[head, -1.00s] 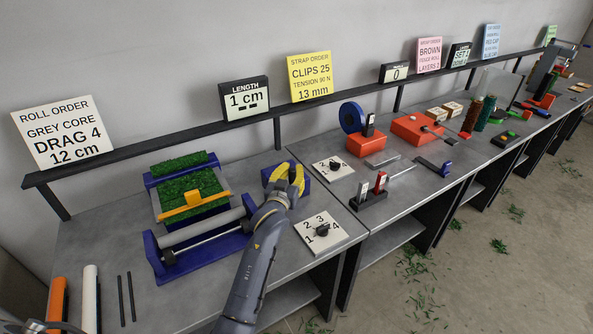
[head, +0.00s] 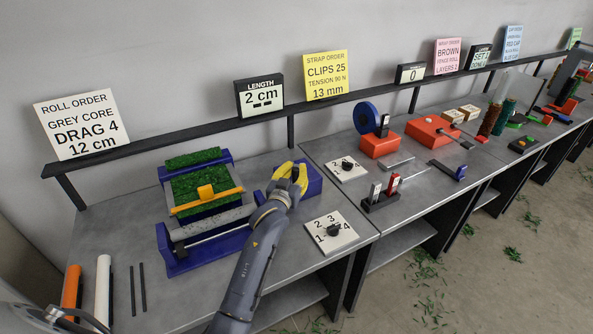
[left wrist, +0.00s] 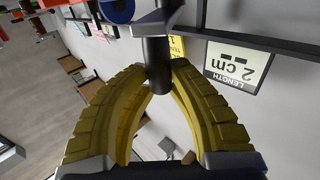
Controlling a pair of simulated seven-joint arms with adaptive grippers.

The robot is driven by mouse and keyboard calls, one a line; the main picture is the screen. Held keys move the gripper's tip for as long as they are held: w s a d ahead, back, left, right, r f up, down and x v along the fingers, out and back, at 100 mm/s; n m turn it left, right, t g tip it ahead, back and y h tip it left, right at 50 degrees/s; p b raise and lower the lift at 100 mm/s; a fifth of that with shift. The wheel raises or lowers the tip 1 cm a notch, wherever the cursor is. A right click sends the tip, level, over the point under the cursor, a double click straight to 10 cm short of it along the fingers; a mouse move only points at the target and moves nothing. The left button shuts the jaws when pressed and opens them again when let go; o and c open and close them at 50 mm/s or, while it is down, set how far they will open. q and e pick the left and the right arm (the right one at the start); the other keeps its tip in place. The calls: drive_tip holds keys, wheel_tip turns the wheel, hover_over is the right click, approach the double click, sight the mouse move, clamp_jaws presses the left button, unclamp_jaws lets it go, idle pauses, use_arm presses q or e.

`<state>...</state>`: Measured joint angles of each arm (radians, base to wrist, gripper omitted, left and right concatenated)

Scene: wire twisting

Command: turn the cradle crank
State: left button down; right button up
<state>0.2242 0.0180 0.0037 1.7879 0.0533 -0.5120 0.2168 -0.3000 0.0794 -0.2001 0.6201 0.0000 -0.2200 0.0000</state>
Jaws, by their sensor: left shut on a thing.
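The blue cradle (head: 176,262) stands on the bench with a grey core (head: 212,222) lying across it. My left gripper (head: 291,176) has yellow fingers and is at the blue crank housing (head: 312,180) right of the cradle. In the left wrist view, its fingers (left wrist: 158,85) are shut around the dark crank handle (left wrist: 158,65). The fingers hide most of the crank in the head view. The length display (head: 259,98) reads 2 cm. My right gripper is not in view.
A roll order sign (head: 82,125) reads grey core, drag 4, 12 cm. A numbered dial plate (head: 331,232) sits right of my left arm, another (head: 347,168) behind it. Orange (head: 71,286) and white (head: 103,290) rolls lie at the left.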

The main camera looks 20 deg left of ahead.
use_arm(q)
drive_tip(key=shift+f, duration=0.1)
drive_tip(key=c, duration=1.2)
unclamp_jaws()
drive_tip(key=shift+c, duration=0.2)
drive_tip(key=shift+s, duration=0.1)
drive_tip(key=s, duration=1.2)
drive_tip(key=shift+d, duration=0.2)
